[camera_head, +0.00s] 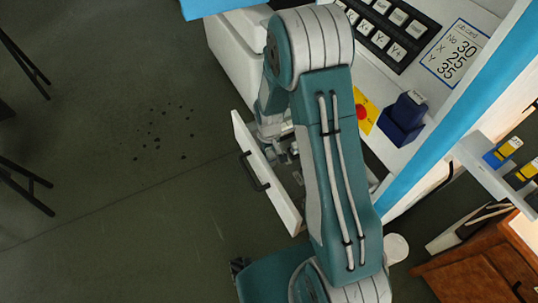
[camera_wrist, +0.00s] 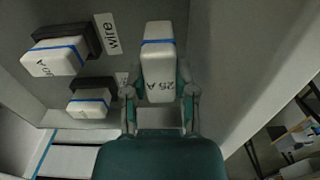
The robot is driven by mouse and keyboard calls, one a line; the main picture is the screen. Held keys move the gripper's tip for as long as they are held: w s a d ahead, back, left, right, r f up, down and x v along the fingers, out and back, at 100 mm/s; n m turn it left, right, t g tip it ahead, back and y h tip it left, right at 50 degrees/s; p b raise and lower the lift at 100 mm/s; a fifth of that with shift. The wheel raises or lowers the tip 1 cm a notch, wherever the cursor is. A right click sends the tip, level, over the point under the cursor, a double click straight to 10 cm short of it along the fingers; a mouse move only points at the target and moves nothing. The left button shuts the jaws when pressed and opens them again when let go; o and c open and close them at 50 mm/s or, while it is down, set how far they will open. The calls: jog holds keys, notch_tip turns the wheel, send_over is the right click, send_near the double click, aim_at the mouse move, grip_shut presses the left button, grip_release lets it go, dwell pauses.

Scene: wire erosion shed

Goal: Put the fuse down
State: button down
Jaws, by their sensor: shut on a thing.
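The fuse (camera_wrist: 158,62) is a white block with a blue band and the marking 25 A. In the wrist view my gripper (camera_wrist: 160,94) is shut on it, one finger on each side. Two similar white fuses sit in black holders on the grey panel to the left: an upper one (camera_wrist: 54,57) beside a "wire" label (camera_wrist: 107,33), and a lower one (camera_wrist: 89,103) beside a partly hidden label. I cannot tell whether the held fuse touches the panel. In the head view my arm hides most of my gripper and the held fuse.
In the head view a white door (camera_head: 266,172) with a black handle stands open beside my gripper. The machine's keypad (camera_head: 382,26), a red stop button (camera_head: 362,111) and a dark blue block (camera_head: 402,119) are right of my arm. Open floor lies left.

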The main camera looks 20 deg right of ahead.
notch_tip(320, 180, down, 2)
jog(key=shift+f, duration=0.25)
jog(key=shift+d, duration=0.15)
jog(key=c, duration=0.7)
grip_release()
jog(key=shift+d+f, duration=0.1)
jog(key=shift+a, duration=0.2)
